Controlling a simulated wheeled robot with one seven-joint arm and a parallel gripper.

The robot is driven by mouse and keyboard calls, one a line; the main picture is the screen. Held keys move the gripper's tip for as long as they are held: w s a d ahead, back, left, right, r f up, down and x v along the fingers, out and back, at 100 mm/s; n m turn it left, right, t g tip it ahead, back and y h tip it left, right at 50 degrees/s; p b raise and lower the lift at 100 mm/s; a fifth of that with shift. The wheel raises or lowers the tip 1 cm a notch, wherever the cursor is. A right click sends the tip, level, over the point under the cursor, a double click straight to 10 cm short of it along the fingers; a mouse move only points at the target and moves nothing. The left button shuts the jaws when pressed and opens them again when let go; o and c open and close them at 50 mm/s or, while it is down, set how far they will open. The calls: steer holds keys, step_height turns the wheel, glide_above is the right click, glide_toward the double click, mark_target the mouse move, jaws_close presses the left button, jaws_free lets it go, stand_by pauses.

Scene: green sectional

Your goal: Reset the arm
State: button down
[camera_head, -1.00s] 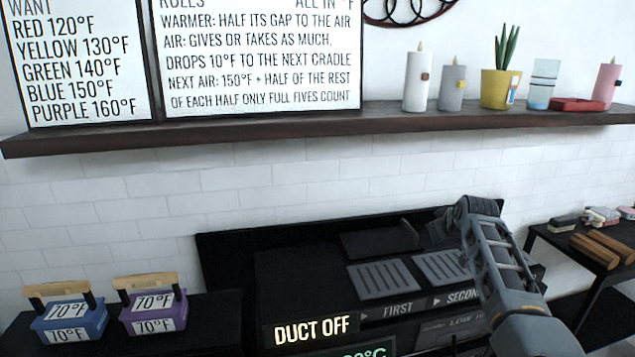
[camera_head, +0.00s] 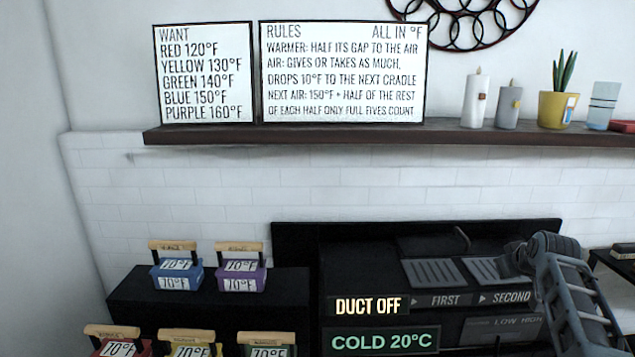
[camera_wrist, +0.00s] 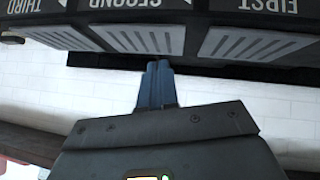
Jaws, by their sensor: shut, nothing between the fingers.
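My gripper (camera_wrist: 158,85) shows in the wrist view with its two blue fingers together and nothing between them. It points at the dark unit with slotted cradles, which appears upside down there; the fingertips overlap its edge in the picture, and I cannot tell whether they touch. In the head view my bent grey arm is at the lower right, in front of the unit's right part, and the fingers cannot be made out there. The first cradle (camera_head: 433,272) and second cradle (camera_head: 487,270) look empty. A third label (camera_wrist: 35,85) shows in the wrist view.
Blue (camera_head: 176,273) and purple (camera_head: 241,272) handled blocks marked 70°F stand on a black stand at left. Red (camera_head: 118,346), yellow (camera_head: 190,350) and green (camera_head: 267,351) ones are in front. Signs read "DUCT OFF" (camera_head: 368,305) and "COLD 20°C" (camera_head: 380,341). A shelf (camera_head: 350,133) runs above.

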steer(key=s+a+f+t, duration=0.1)
steer(key=s+a+f, duration=0.5)
steer(key=s+f, duration=0.4)
steer(key=s+a+f+t, duration=0.1)
steer(key=s+a+f, duration=0.55)
steer(key=s, duration=0.65)
steer(key=s+a+t, duration=0.1)
steer(key=s+a, duration=0.2)
steer(key=s, duration=0.7)
steer(key=s+a, duration=0.3)
steer(key=s, duration=0.7)
steer(key=s+a+r+t+y, duration=0.1)
steer(key=s+a+r, duration=0.2)
steer(key=s+r, duration=0.7)
steer(key=s+a+r+m+t+y, duration=0.1)
steer(key=s+a+r, duration=0.2)
steer(key=s+r, duration=0.8)
steer(key=shift+s+r+t, duration=0.25)
steer(key=shift+s+t, duration=0.05)
steer(key=shift+s, duration=0.25)
